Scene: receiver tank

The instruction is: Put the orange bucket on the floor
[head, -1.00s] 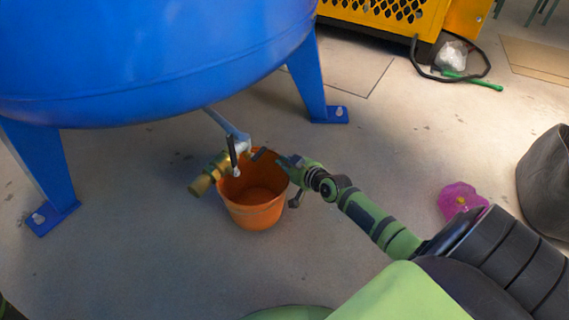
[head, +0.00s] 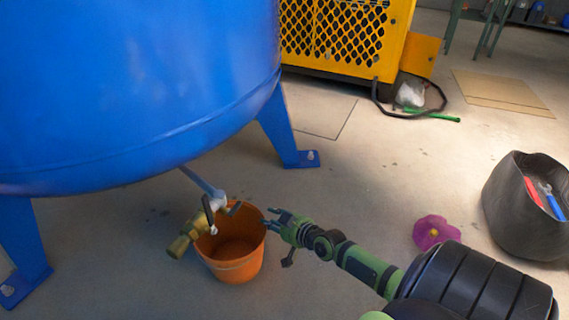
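The orange bucket (head: 238,271) stands upright below the blue tank, seemingly on the floor; its base contact is hard to make out. The brass valve (head: 187,236) on the tank's outlet pipe overlaps the bucket's left rim in the picture. My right gripper (head: 268,219) is just right of the bucket's rim, with its fingers apart and nothing seen between them. Whether a fingertip touches the rim I cannot tell. My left gripper is out of view.
The blue tank (head: 130,90) stands on legs, one (head: 283,130) behind the bucket. A yellow caged machine (head: 340,35) is at the back. A pink object (head: 433,231) and a dark grey bin (head: 510,215) with tools are on the right. The floor between is clear.

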